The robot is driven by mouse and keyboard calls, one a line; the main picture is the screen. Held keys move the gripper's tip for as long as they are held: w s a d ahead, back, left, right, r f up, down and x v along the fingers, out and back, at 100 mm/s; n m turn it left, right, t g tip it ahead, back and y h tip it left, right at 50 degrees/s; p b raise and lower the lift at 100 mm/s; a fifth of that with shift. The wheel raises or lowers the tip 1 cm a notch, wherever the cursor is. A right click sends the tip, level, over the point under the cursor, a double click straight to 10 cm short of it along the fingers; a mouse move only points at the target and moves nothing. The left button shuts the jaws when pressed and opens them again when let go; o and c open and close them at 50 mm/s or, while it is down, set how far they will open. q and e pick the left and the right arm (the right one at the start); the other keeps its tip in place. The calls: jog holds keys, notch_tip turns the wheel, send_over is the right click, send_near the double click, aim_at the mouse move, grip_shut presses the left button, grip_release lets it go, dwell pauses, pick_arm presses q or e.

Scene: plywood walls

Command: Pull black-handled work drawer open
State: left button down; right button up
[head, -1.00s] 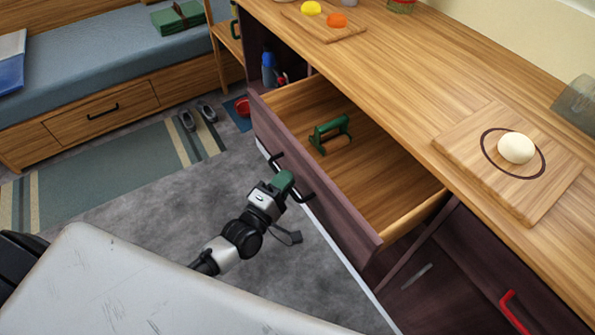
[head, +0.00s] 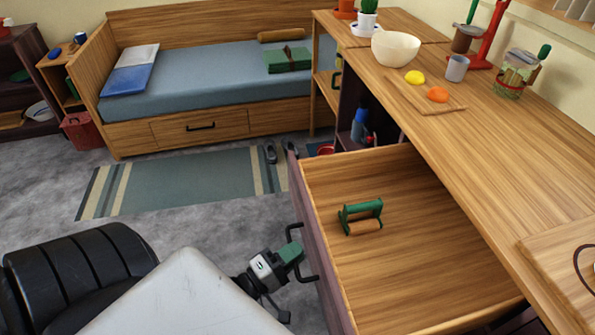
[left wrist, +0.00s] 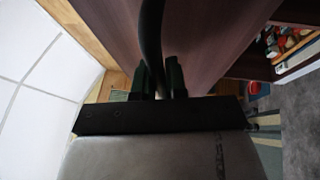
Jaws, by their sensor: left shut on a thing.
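The work drawer (head: 412,262) stands wide open below the wooden counter, with a dark purple front and a light wood inside. A green-framed tool with a wooden roller (head: 362,217) lies in it. The drawer's black handle (head: 310,278) is on the front, partly covered by my gripper. My left gripper (head: 292,252) has green fingers and is shut on the handle's bar. In the left wrist view, the handle (left wrist: 152,40) runs between the two fingers (left wrist: 160,80) against the purple front. My right gripper is not in view.
A cream bowl (head: 396,48), a yellow lump (head: 414,77) and an orange lump (head: 437,94) are on the counter (head: 490,130). A bed (head: 200,90) with its own black-handled drawer (head: 200,127) stands behind. A striped rug (head: 180,182) lies on the open grey floor.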

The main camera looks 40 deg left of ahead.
pick_arm(q)
jog(key=c, duration=1.3)
grip_release()
jog(key=shift+o, duration=0.6)
jog(key=shift+s+a+f, duration=0.1)
jog(key=shift+s+f, duration=0.05)
jog(key=shift+s, duration=0.2)
jog(key=b+v, duration=0.1)
jog(key=v, duration=0.9)
